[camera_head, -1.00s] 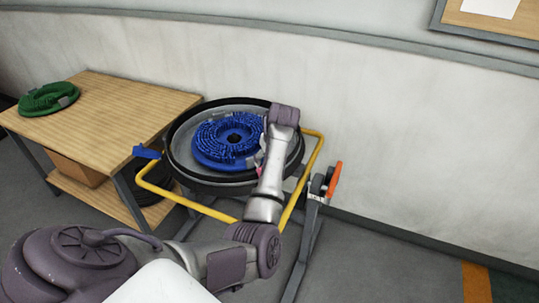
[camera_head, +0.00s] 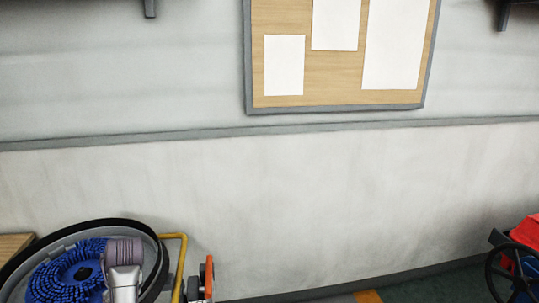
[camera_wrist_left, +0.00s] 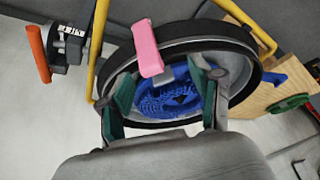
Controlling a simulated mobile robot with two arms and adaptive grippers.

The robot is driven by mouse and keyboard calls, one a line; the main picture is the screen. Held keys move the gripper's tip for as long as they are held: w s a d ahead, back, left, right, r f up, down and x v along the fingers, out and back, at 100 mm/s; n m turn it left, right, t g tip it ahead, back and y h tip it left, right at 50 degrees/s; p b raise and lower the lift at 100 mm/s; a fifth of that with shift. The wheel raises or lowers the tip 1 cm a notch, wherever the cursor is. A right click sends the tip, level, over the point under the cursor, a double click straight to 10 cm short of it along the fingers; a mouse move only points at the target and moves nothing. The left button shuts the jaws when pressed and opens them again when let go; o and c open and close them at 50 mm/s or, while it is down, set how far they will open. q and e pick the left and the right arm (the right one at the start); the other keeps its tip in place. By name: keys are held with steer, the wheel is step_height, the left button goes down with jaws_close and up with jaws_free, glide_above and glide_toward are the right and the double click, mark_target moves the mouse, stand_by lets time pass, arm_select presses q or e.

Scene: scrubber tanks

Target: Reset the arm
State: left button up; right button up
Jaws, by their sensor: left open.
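My left gripper (camera_wrist_left: 162,78) shows in the left wrist view with its two green-padded fingers apart and nothing between them. Behind the fingers is a round black-rimmed tank (camera_wrist_left: 200,44) with a blue bristled brush (camera_wrist_left: 168,104) inside. A pink tab (camera_wrist_left: 147,46) shows at the tank's rim, just beyond the fingers. In the head view, part of my left arm (camera_head: 124,280) stands over the tank (camera_head: 120,224) and brush (camera_head: 58,276) at the lower left; the fingers do not show there. My right gripper is in neither view.
A yellow tube frame (camera_head: 182,262) and an orange-handled part (camera_head: 209,278) stand beside the tank. A wooden table (camera_wrist_left: 258,98) holds a green ring (camera_wrist_left: 291,102). A notice board (camera_head: 345,55) hangs on the wall. A red object with a black wheel (camera_head: 518,262) is at the right.

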arm_select(q)
steer(key=s+d+f+m+t, duration=0.1)
steer(key=s+d+f+m, duration=0.3)
steer(key=s, duration=0.4)
steer(key=s+d+f+m, duration=0.3)
steer(key=s+d, duration=0.1)
steer(key=s, duration=0.3)
steer(key=s+d+m+h, duration=0.55)
steer(key=s+d, duration=0.75)
steer(key=s, duration=0.3)
step_height(320, 180, down, 26)
steer(key=m+g+b, duration=0.1)
steer(key=b, duration=0.1)
steer(key=s+a+f+g+y+b, duration=0.1)
steer(key=s+a+f+b, duration=0.1)
steer(key=s+f, duration=1.5)
step_height(320, 180, down, 3)
steer(key=shift+s+a+r, duration=0.1)
steer(key=shift+s+a, duration=0.1)
steer(key=shift+a, duration=0.45)
